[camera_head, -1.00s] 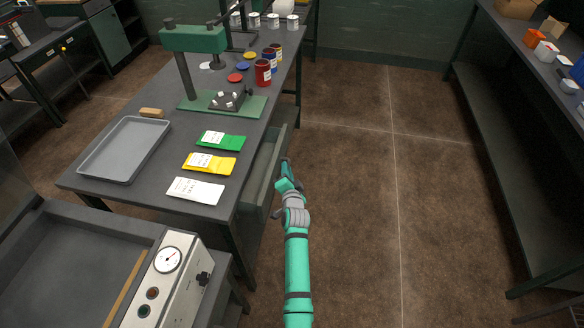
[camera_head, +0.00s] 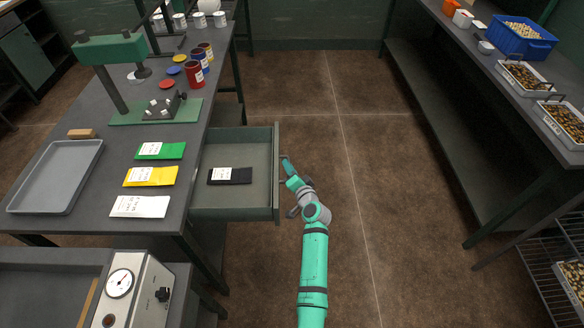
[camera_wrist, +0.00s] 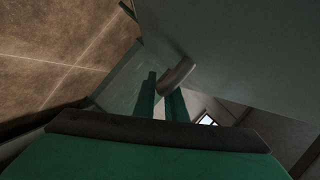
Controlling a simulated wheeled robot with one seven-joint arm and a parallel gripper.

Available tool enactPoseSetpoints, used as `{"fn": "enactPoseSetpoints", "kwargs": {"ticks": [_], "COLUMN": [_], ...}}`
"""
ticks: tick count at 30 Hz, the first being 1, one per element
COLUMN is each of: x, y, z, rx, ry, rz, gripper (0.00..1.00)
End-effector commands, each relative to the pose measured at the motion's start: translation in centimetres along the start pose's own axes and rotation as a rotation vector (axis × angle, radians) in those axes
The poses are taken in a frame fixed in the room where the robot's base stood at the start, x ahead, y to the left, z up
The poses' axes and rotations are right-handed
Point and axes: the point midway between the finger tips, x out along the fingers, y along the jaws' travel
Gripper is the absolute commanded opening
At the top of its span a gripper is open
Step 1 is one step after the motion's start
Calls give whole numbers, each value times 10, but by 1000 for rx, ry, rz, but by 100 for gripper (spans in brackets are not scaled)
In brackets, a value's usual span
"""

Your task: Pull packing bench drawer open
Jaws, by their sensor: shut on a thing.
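The packing bench drawer (camera_head: 256,158) stands well out to the right of the packing bench (camera_head: 196,150), with its inside in view. A black packet with a white label (camera_head: 232,176) lies in it. My gripper (camera_head: 286,160) is at the drawer's front, on the right side. In the wrist view my gripper's two green fingers (camera_wrist: 162,102) are shut on the grey drawer handle (camera_wrist: 177,75). The exact grip on the handle is hidden in the head view.
Green, yellow and white packets (camera_head: 150,177) and a grey tray (camera_head: 55,178) lie on the bench top. A gauge box (camera_head: 130,285) stands at the lower left. A long side bench (camera_head: 470,110) stands at the right. The floor between is clear.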

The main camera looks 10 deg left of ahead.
Motion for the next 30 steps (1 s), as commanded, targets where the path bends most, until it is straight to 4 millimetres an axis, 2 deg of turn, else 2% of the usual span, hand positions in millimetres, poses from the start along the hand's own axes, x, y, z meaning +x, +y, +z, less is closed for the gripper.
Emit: {"fn": "enactPoseSetpoints", "kwargs": {"ticks": [14,15,25,30], "x": [2,2,0,-15], "y": [-3,-3,-2,-1], "z": [0,0,0,0], "rx": [-4,-4,-3,-2], "ry": [-5,-5,-6,-5], "rz": [-8,-8,-5,-5], "gripper": [0,18,18,18]}}
